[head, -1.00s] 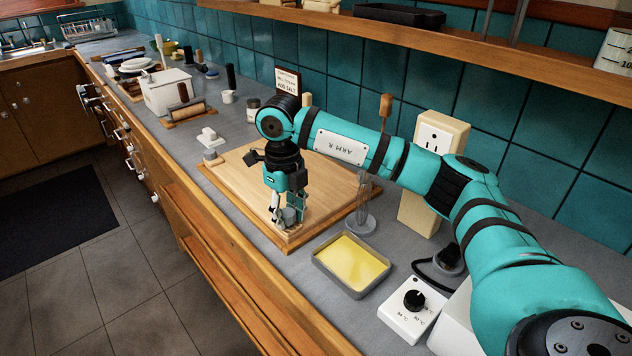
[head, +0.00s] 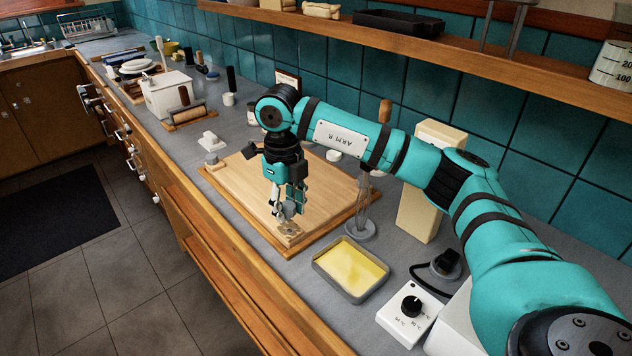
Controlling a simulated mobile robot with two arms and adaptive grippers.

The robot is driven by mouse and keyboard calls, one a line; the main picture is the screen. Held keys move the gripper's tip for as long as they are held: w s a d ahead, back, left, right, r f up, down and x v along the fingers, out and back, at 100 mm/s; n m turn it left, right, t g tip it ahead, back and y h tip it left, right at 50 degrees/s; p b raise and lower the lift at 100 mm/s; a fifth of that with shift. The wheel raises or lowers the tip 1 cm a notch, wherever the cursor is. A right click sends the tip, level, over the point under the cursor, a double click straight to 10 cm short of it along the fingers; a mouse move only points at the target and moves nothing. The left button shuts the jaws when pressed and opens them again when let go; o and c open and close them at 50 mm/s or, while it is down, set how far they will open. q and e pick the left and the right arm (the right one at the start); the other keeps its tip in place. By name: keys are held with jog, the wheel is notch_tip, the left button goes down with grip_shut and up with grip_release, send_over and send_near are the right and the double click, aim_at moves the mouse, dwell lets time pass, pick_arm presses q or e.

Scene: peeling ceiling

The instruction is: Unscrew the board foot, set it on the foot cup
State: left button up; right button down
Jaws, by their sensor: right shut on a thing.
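The wooden board (head: 240,189) lies flat on the grey counter. My right gripper (head: 285,212) points down over its near right corner. It is shut on the board foot, a small grey piece mostly hidden between the fingers. A small metal plate (head: 289,230) shows on the board just below the fingertips. A grey round piece (head: 211,159) is at the board's left corner and a white one (head: 334,155) at its far right corner. I cannot tell for sure which thing is the foot cup. My left gripper is not in view.
A shallow tray with yellow contents (head: 350,268) stands right of the board's near corner. A wire whisk stand (head: 361,229) is beside the board, with a beige block (head: 425,190) behind. A white dial box (head: 410,306) is farther right. The shelf (head: 480,72) overhangs the back.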

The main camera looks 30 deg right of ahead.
notch_tip(320, 180, up, 3)
jog(key=shift+f+p, duration=0.2)
jog(key=shift+p, duration=0.35)
jog(key=shift+f, duration=0.1)
